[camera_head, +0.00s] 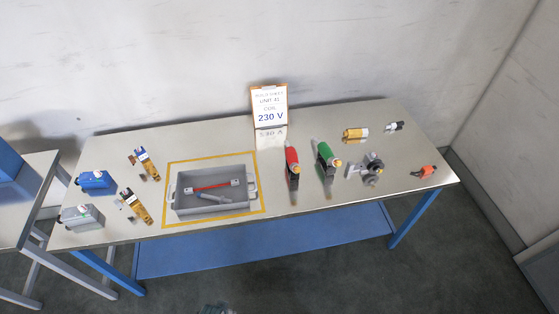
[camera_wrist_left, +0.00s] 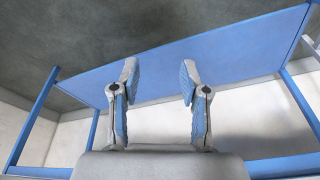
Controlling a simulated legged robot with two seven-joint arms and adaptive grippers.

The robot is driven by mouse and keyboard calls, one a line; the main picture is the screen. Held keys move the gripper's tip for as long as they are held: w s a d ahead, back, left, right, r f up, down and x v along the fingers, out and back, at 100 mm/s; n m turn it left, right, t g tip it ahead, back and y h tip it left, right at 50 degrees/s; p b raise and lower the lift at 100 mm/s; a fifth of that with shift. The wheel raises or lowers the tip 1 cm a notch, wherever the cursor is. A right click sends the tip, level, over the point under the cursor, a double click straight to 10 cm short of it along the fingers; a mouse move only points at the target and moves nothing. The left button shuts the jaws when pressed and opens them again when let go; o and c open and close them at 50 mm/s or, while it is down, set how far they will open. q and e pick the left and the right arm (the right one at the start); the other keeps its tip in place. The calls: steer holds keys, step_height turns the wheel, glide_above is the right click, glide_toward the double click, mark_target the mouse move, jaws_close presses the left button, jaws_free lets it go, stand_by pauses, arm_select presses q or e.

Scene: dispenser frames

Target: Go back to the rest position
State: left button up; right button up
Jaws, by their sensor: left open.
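My left gripper (camera_wrist_left: 157,85) shows in the left wrist view with its two fingers spread apart and nothing between them. Behind the fingers in that view is a blue lower shelf (camera_wrist_left: 210,52) with blue table legs, so the gripper is low, beside or under a table. In the head view a small dark piece (camera_head: 215,309) shows at the bottom edge, too little to tell what it is. My right gripper is not in view.
A sign (camera_head: 269,105), red tool (camera_head: 291,170) and green tool (camera_head: 326,160) stand behind or right. Floor in front is clear.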

arm_select(q)
steer(key=s+a+f+g, duration=0.1)
steer(key=s+f, duration=0.3)
steer(key=f, duration=0.4)
steer(key=s+f, duration=0.3)
steer(key=f, duration=0.5)
steer(key=s+a+f+b, duration=0.1)
steer(key=s+a+f, duration=0.1)
steer(key=s+f, duration=0.8)
steer(key=s, duration=0.3)
steer(key=shift+s+a+g, duration=0.2)
steer(key=shift+a+g, duration=0.05)
steer(key=shift+g, duration=0.15)
